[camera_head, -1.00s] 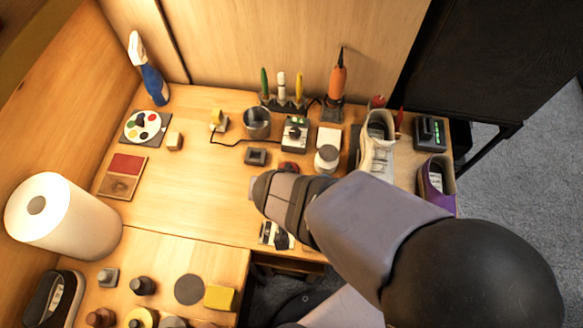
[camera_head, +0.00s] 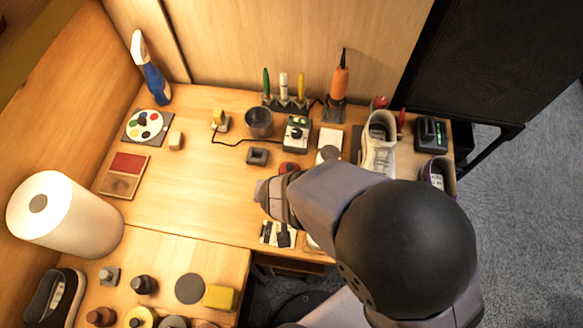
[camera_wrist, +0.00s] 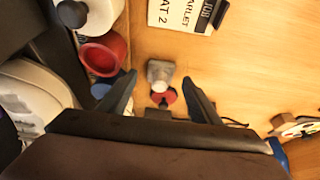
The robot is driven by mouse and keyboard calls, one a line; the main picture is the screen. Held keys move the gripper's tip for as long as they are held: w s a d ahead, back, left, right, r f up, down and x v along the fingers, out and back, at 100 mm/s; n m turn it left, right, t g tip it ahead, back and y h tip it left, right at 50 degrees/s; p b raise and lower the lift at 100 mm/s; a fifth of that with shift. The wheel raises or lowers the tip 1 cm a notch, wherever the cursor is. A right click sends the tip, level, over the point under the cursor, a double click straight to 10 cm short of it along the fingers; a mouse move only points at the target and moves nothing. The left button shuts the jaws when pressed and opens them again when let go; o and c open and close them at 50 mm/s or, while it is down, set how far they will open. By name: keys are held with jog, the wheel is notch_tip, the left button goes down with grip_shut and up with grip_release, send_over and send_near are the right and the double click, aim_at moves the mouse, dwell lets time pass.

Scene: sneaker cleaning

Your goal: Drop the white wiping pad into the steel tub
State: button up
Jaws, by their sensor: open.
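The white wiping pad (camera_head: 331,139) looks like a flat white square lying on the bench, right of a small white-and-black device, in the head view. The steel tub (camera_head: 259,122) is a round grey open container standing further left, near the back. My gripper (camera_head: 262,192) is over the front middle of the bench, below and left of the pad, apart from both. The wrist view shows its two dark fingers (camera_wrist: 161,96) spread, with no object held. A grey block with a pale knob (camera_wrist: 160,74) appears beyond the fingertips. I cannot pick out the pad or tub there.
A device with a dial (camera_head: 297,134) stands between tub and pad. A pen rack (camera_head: 286,103) and orange tool (camera_head: 338,82) stand behind. A white sneaker (camera_head: 379,145) is to the right. A dark square block (camera_head: 257,156) sits before the tub.

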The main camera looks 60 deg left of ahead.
jog(key=shift+x, duration=1)
jog(key=c, duration=1.2)
jog(key=shift+r, duration=0.1)
jog(key=shift+r+p, duration=1)
jog(key=shift+r, duration=3.95)
